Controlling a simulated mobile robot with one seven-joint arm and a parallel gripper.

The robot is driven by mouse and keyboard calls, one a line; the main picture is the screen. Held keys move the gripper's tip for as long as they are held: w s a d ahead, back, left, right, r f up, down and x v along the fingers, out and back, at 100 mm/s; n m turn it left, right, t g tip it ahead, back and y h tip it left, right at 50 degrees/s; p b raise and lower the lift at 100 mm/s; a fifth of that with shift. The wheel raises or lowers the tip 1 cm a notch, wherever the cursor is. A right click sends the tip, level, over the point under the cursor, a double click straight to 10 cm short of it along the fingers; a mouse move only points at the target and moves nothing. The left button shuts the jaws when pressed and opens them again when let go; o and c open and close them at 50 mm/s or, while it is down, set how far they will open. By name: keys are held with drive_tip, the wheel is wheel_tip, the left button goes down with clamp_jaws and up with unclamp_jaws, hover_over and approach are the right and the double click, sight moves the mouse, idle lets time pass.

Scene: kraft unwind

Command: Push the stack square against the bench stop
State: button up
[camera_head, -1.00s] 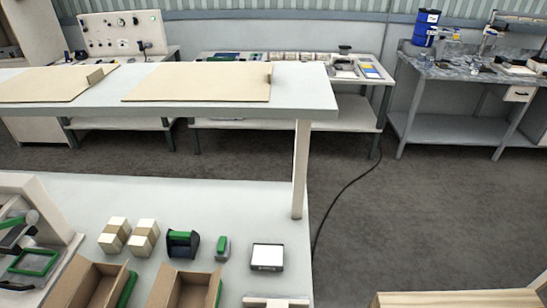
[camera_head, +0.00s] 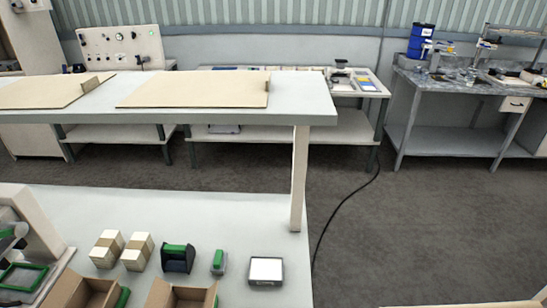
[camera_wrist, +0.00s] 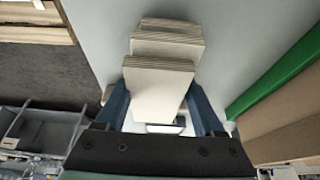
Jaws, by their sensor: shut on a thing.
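In the wrist view, several pale pieces with layered edges make a stack (camera_wrist: 163,84). The pieces are offset from one another, not flush. My gripper (camera_wrist: 160,106) has blue fingers on both sides of the nearest piece and is shut on it. The far pieces lie over a pale grey surface (camera_wrist: 95,20). My gripper does not show in the head view. I cannot identify the bench stop for certain in either view.
In the head view, a white bench (camera_head: 200,212) carries small two-tone blocks (camera_head: 108,248), a green-topped dispenser (camera_head: 178,258) and open cardboard boxes (camera_head: 185,294). A raised shelf (camera_head: 303,90) holds flat tan sheets (camera_head: 190,90). Grey floor (camera_head: 420,220) is open at right.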

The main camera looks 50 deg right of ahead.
drive_tip(key=shift+w+d+b, duration=0.4)
drive_tip(key=shift+w+d, duration=0.2)
drive_tip(key=shift+d, duration=0.15)
idle(0.5)
drive_tip(key=shift+w+d+r, duration=0.1)
drive_tip(key=shift+w+r, duration=0.05)
idle(1.2)
drive_tip(key=shift+f, duration=0.2)
idle(0.4)
drive_tip(key=o, duration=1.5)
drive_tip(key=shift+s+a, duration=0.2)
drive_tip(key=v, duration=1.3)
drive_tip(key=shift+w, duration=0.1)
